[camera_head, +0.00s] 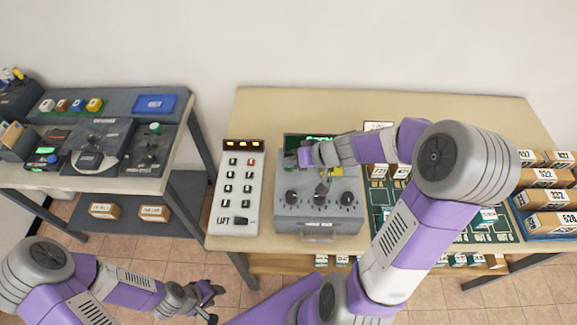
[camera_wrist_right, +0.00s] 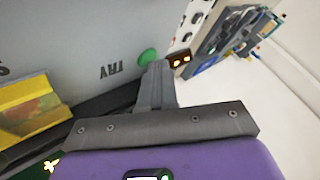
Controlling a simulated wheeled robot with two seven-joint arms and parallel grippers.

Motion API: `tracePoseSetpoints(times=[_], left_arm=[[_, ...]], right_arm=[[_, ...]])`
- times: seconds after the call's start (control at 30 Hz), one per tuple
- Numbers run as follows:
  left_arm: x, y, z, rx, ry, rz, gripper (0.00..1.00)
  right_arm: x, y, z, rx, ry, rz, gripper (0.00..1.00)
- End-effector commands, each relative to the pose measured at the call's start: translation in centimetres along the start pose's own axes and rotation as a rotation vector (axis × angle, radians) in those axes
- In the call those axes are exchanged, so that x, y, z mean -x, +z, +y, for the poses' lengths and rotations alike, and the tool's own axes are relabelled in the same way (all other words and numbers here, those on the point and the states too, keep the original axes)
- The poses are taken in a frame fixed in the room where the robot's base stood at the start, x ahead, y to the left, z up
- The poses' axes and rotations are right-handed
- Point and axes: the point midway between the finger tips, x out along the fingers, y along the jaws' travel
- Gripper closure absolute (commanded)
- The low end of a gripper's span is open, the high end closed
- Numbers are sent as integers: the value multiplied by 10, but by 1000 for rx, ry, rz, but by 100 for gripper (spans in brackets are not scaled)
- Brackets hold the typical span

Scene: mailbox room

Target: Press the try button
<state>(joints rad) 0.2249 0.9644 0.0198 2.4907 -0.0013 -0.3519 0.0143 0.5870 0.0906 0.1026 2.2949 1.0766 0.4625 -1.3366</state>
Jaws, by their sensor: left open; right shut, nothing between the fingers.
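The try button is a round green button (camera_wrist_right: 148,56) beside the printed word TRY (camera_wrist_right: 111,70) on a grey panel in the right wrist view. It belongs to the grey box with dark dials (camera_head: 318,222) on the table; in the head view my right gripper hides it. My right gripper (camera_head: 304,156) is shut and empty over the box's upper left. In the right wrist view its fingertips (camera_wrist_right: 157,68) overlap the button's lower right edge; I cannot tell whether they touch. My left gripper (camera_head: 209,300) is open and empty, low in front of the table.
A white LIFT keypad (camera_head: 237,190) stands left of the grey box. A green board (camera_head: 385,200) is on its right, partly behind my right arm. A blue tray (camera_head: 550,222) with labelled boxes is far right. A side desk (camera_head: 120,180) with panels stands left.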

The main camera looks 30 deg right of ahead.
Motion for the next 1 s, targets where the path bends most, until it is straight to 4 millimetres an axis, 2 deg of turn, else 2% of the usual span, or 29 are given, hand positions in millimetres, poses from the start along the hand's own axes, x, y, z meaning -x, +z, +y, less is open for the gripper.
tracePoseSetpoints(times=[1.0], left_arm=[[14,1,5,0,0,0,57]], right_arm=[[17,-12,-12,0,0,0,100]])
